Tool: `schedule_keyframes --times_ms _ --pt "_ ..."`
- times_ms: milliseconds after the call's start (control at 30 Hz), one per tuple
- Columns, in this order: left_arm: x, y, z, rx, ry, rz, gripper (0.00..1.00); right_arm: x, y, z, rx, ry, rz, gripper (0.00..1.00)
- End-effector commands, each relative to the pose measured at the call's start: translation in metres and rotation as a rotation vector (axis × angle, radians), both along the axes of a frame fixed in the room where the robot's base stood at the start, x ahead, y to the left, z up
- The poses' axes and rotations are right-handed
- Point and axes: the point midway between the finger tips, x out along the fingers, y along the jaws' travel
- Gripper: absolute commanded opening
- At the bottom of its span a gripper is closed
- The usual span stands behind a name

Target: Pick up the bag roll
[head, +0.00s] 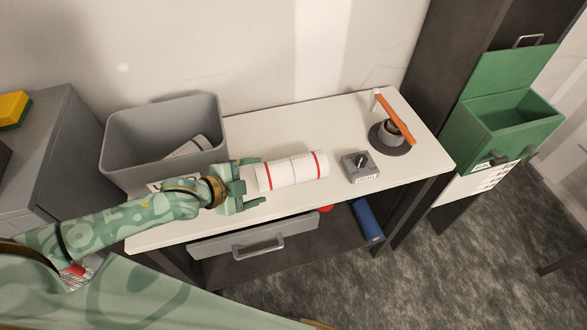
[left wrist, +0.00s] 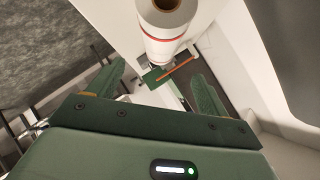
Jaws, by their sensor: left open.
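The bag roll (head: 291,171) is a white cylinder with red bands, lying on its side on the white bench top. My left gripper (head: 255,182) is open at the roll's left end, with one finger on the far side and one on the near side of its line. In the left wrist view the roll (left wrist: 168,38) shows its open core end, ahead of the spread fingers (left wrist: 158,74). Nothing is held between the fingers. I cannot tell whether they touch the roll. My right gripper is not in view.
A grey bin (head: 165,133) with a roll-like item inside stands behind my left wrist. A small grey box with a knob (head: 360,167) and a dark round stand with an orange bar (head: 397,122) are to the right. A grey drawer (head: 255,240) is below the bench top (head: 330,116).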

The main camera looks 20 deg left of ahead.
Motion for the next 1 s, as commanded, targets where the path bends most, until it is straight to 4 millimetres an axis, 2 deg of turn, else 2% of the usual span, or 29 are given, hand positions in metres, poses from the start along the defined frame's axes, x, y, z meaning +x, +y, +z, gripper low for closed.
schedule_keyframes --times_ms 100,300,467,733,1000 --pt "0.025 -0.014 -0.018 -0.002 -0.002 0.003 0.78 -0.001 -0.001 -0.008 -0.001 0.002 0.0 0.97" --pt "0.051 -0.029 -0.037 0.0 0.0 0.003 0.78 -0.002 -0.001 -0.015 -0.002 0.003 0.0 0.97" --pt "0.06 -0.034 -0.043 0.0 0.001 0.003 0.78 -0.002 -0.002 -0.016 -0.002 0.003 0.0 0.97" --pt "0.091 -0.051 -0.064 0.0 0.0 0.002 0.78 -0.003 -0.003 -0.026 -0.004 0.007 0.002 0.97" --pt "0.096 -0.054 -0.067 0.001 0.001 0.001 0.78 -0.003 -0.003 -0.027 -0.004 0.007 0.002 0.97"
